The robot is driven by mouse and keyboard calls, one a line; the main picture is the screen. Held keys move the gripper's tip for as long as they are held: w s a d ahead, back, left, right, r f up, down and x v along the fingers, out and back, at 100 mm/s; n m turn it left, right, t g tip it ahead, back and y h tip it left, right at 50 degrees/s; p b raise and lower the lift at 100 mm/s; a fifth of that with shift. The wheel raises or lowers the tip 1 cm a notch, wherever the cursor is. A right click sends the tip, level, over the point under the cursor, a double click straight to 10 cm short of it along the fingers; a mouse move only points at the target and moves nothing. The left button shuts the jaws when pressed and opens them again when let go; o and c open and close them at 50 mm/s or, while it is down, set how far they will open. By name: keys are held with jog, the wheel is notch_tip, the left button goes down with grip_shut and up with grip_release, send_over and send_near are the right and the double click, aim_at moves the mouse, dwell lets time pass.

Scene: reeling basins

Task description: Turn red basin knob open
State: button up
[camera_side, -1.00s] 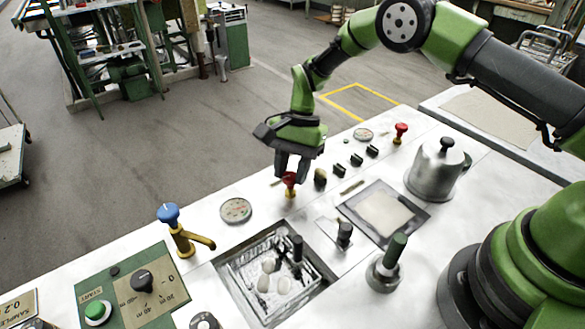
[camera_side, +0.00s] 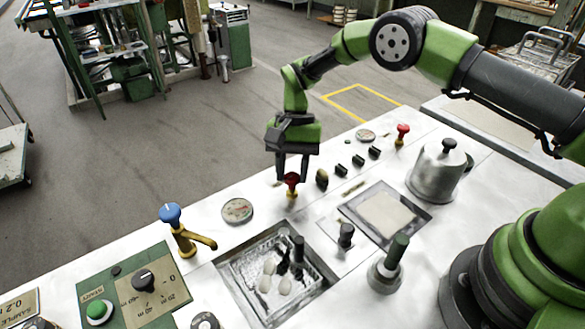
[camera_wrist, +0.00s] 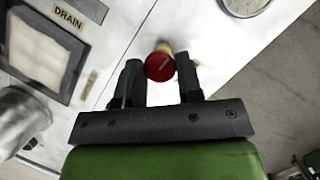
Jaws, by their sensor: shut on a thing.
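The red basin knob (camera_side: 291,180) sits on a short yellow stem at the far edge of the white worktop. In the wrist view the round red top (camera_wrist: 160,66) lies between my two fingers. My gripper (camera_side: 291,176) points down over it and is shut on the red knob, with one finger on each side. The knob's pointing direction is too small to read in the side view. The open basin (camera_side: 322,300), with pale cocoons and dark parts in it, lies nearer the camera.
A blue-topped tap (camera_side: 170,213) stands to the left. Several black knobs (camera_side: 358,160) and another red knob (camera_side: 402,130) stand to the right. A metal pot (camera_side: 436,175) and a dark-green handle (camera_side: 396,248) rise from the worktop.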

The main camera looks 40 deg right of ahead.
jog(key=shift+a, duration=0.1)
jog(key=o, duration=0.9)
jog(key=shift+r, duration=0.1)
jog(key=shift+v, duration=4.9)
